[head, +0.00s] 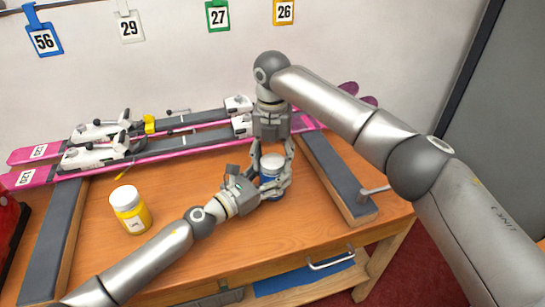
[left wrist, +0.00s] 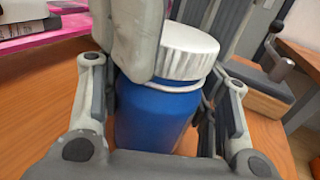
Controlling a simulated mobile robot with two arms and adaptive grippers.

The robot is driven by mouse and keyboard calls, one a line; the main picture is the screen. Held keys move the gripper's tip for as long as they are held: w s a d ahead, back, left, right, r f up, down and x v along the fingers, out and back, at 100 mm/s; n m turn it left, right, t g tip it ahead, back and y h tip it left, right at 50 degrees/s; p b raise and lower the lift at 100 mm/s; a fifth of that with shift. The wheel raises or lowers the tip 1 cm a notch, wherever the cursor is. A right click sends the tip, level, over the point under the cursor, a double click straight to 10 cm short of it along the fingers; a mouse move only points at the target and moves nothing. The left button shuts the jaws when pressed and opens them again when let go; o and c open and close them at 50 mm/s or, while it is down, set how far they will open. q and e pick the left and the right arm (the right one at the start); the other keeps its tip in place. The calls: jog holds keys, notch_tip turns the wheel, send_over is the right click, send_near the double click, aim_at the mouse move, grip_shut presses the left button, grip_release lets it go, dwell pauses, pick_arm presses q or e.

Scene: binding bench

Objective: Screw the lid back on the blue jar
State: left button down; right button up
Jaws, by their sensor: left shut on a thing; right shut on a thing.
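The blue jar (head: 268,181) stands upright on the wooden bench, and its blue body also shows in the left wrist view (left wrist: 152,118). The white ribbed lid (head: 271,161) is on top of the jar; it also shows in the left wrist view (left wrist: 186,50). My left gripper (head: 267,190) is shut around the jar body from the side. My right gripper (head: 273,166) comes down from above and is shut on the lid. Fingers hide parts of the jar and lid, so I cannot tell how tight the lid sits.
A yellow jar (head: 132,216) with a white lid stands to the left on the bench. Pink skis (head: 160,151) with bindings lie along the back. Dark padded rails (head: 336,178) run on the right and left. Numbered tags hang on the wall. Bench in front of the jar is clear.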

jog(key=shift+o, duration=0.2)
jog(key=m, duration=0.4)
jog(key=shift+m, duration=0.3)
jog(key=m, duration=0.3)
jog(key=shift+a, duration=0.1)
jog(key=m, duration=0.6)
jog(key=shift+f, duration=0.1)
jog(key=shift+c, duration=0.2)
jog(key=m, duration=1.5)
jog(key=shift+w, duration=0.1)
jog(key=o, duration=1.1)
